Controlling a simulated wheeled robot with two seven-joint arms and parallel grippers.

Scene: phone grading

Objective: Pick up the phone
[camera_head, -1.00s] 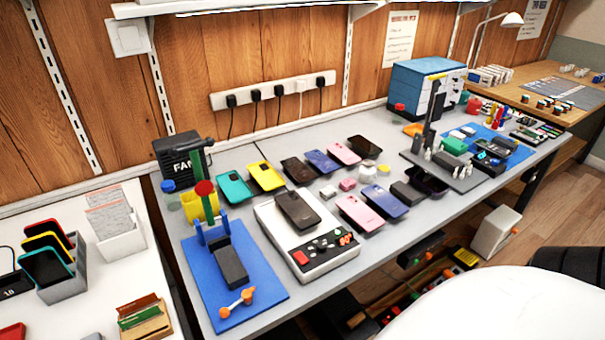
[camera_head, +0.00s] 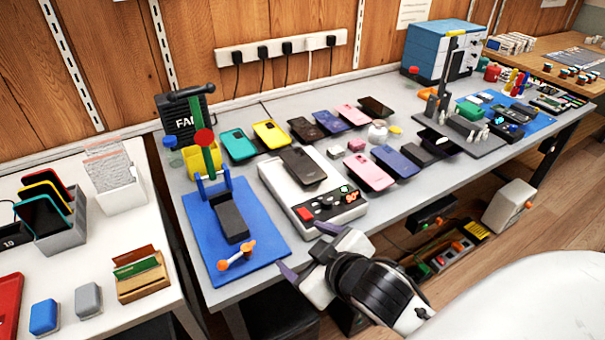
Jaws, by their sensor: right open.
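A dark phone (camera_head: 302,166) lies on the white testing box (camera_head: 268,180), which has a red button and lit red digits on its front. Several other phones lie behind and to the right of it: a teal one (camera_head: 237,144), a yellow one (camera_head: 271,133), a dark brown one (camera_head: 305,130), a blue one (camera_head: 327,121), pink ones (camera_head: 371,172) and a dark blue one (camera_head: 395,161). I cannot tell which phone the task means. My right gripper (camera_head: 308,250) is open and empty at the bench's front edge, in front of the white box. My left gripper is out of view.
A blue mat (camera_head: 208,250) with a green-handled press, a dark block (camera_head: 230,216) and an orange-ended tool (camera_head: 237,256) lies left of the gripper. A grey stand (camera_head: 470,146) is at right. A white side table (camera_head: 140,230) holds racks. Bench space between them is narrow.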

